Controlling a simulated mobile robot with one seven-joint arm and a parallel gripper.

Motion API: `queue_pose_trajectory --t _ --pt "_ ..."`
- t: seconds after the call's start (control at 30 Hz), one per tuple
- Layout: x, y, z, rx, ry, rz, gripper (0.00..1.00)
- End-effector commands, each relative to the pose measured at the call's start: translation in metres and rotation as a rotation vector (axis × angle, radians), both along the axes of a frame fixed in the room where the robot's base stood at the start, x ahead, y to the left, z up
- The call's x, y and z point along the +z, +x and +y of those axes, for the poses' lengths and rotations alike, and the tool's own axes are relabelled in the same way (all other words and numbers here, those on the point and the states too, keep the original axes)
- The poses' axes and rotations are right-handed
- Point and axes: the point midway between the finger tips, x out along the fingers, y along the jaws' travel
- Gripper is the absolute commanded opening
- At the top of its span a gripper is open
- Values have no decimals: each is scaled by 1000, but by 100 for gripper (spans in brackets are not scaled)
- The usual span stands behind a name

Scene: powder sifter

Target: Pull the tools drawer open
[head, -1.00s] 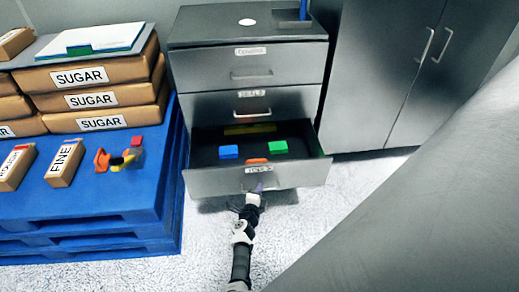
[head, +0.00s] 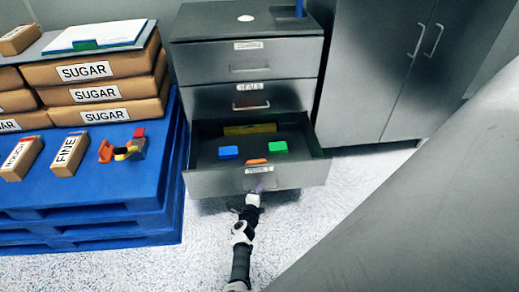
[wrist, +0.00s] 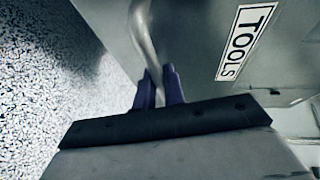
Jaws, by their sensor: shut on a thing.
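The tools drawer (head: 215,183) is the bottom drawer of the grey cabinet (head: 205,65), and it stands open. Inside it lie a blue block (head: 228,152), a green block (head: 278,147), an orange piece (head: 257,161) and a yellow piece (head: 250,129). In the wrist view the drawer front carries a TOOLS label (wrist: 245,42). My gripper (head: 257,190) is at the drawer front, below the label. In the wrist view my gripper (wrist: 160,88) has its purple fingers shut on the metal drawer handle (wrist: 144,38).
The two drawers above are shut. A blue pallet (head: 95,200) with sugar boxes (head: 95,92) and small items stands at the left. A tall grey cupboard (head: 375,70) stands at the right. Speckled floor (head: 120,265) is clear in front of the drawer.

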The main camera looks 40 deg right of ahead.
Motion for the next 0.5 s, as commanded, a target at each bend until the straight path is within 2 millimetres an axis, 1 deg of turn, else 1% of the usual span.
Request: queue_pose_trajectory --t 0.03,0.07,0.2,0.5 --pt "0 -1 0 -2 0 0 0" --pt "0 -1 0 -1 0 0 13" --pt "0 0 0 -1 0 0 32" --pt "1 -1 1 0 0 0 32"
